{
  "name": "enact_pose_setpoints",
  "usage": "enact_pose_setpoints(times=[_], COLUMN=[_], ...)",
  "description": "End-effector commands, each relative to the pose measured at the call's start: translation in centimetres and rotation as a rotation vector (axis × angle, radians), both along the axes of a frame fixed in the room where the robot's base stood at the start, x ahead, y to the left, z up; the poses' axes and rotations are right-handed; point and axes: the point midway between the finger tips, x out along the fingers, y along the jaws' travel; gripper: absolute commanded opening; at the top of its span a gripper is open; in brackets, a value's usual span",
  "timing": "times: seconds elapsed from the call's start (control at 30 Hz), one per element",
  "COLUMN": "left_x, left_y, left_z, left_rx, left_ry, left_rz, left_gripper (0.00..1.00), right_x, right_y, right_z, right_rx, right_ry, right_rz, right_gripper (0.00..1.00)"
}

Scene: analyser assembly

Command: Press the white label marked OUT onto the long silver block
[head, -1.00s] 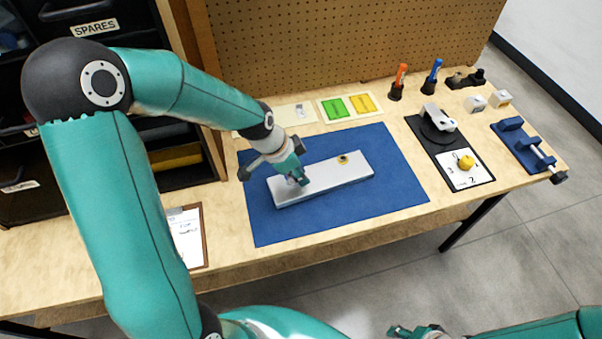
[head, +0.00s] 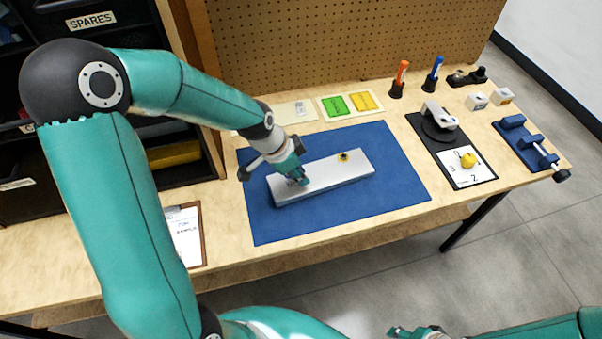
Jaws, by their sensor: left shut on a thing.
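The long silver block (head: 335,176) lies on the blue mat (head: 385,205) in the head view, with a small yellow and dark fitting (head: 344,157) on its top towards the right end. My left gripper (head: 301,181) points down at the top of the block's left part. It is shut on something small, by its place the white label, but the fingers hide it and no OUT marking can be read. I cannot tell whether it touches the block. My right gripper (head: 413,331) is at the bottom edge, away from the block, its fingers too small to judge.
Behind the mat are a pale card (head: 293,112) with a small grey piece and a tray (head: 325,117) with green and yellow pieces. A black stand (head: 428,142) and a blue clamp (head: 520,143) stand at right. A clipboard (head: 187,245) lies at left.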

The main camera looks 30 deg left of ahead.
Motion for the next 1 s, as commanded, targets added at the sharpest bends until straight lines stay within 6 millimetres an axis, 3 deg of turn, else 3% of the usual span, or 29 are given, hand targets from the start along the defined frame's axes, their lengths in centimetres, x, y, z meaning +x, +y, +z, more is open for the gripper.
enact_pose_setpoints(times=[1.0], left_x=[0.02], left_y=[-0.03], left_z=[-0.18], left_rx=[0.0], left_ry=[0.0], left_rz=[0.0], left_gripper=[0.11], right_x=[0.0], right_y=[0.01], right_z=[-0.57], right_rx=[0.0], right_ry=[0.0], right_rz=[0.0], right_gripper=[0.4])
